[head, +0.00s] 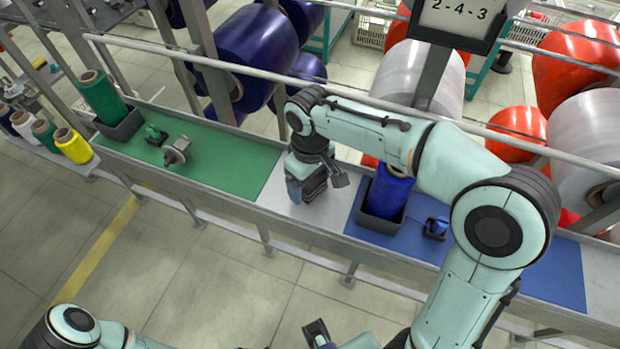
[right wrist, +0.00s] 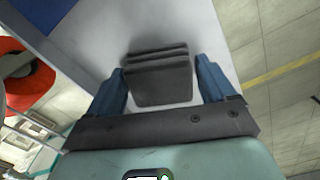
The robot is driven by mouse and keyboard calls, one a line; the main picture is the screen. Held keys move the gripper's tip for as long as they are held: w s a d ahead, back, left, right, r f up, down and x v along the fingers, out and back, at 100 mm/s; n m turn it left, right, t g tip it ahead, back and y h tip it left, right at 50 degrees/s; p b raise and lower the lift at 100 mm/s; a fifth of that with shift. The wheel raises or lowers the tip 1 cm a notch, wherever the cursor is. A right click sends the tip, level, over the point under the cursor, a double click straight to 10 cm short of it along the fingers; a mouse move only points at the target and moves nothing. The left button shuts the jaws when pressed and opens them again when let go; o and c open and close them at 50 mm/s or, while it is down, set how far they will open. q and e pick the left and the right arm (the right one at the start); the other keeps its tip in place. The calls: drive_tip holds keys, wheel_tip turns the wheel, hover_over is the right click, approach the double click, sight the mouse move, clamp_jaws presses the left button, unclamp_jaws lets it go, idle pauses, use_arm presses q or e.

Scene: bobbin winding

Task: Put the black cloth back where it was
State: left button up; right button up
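The black cloth (right wrist: 160,82) is a dark, folded block between the fingers of my right gripper (right wrist: 160,78) in the right wrist view. The two blue fingers stand well apart, one on each side, very close to the cloth's edges; whether they press on it I cannot tell. In the head view the right gripper (head: 305,192) points down at the bare grey strip (head: 318,207) between the green and blue mats, and the cloth cannot be made out there. My left gripper (head: 318,333) shows only in part at the bottom edge.
The green mat (head: 235,162) holds a green spool (head: 99,95) in a dark holder and a small metal winder (head: 176,150). The blue mat (head: 545,262) holds a blue spool (head: 390,190) in a dark tray, close right of my gripper. A long rail (head: 250,70) runs behind.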

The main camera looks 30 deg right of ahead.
drive_tip(key=shift+o, duration=0.8)
drive_tip(key=shift+r, duration=0.35)
wheel_tip(320, 180, up, 7)
drive_tip(key=shift+r+p, duration=0.1)
drive_tip(key=shift+p, duration=0.65)
